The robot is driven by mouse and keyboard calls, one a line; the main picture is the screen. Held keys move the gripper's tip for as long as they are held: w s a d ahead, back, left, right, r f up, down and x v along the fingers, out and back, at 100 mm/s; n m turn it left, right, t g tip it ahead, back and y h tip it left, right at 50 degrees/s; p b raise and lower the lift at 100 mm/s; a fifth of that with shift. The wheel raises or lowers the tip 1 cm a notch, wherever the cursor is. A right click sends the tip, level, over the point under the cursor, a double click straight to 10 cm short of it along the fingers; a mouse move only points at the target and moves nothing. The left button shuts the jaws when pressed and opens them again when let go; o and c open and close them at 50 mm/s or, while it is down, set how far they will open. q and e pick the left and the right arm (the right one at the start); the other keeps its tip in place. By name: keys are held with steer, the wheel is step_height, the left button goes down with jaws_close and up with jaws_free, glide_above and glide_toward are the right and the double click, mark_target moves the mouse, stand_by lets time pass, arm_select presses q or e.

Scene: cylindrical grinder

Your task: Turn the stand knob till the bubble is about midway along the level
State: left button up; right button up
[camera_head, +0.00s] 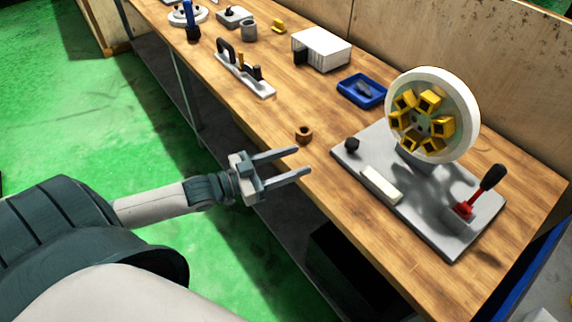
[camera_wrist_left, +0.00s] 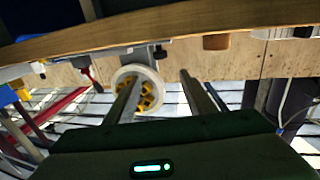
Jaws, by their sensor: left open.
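The stand is a grey base plate (camera_head: 435,228) on the wooden bench, carrying a white wheel (camera_head: 463,100) with yellow blocks. A small black knob (camera_head: 351,145) sits at the plate's left corner. A pale bar (camera_head: 381,184), apparently the level, lies along its front edge; its bubble is too small to make out. My left gripper (camera_head: 304,160) is open and empty at the bench's front edge, left of the knob and apart from it. In the left wrist view the wheel (camera_wrist_left: 158,78) and knob (camera_wrist_left: 160,53) show beyond the fingers (camera_wrist_left: 160,77). My right gripper is out of view.
A red lever with a black handle (camera_head: 490,178) stands on the plate's right end. Bare bench lies between.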

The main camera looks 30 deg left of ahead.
arm_select(q)
steer(key=shift+v, duration=0.8)
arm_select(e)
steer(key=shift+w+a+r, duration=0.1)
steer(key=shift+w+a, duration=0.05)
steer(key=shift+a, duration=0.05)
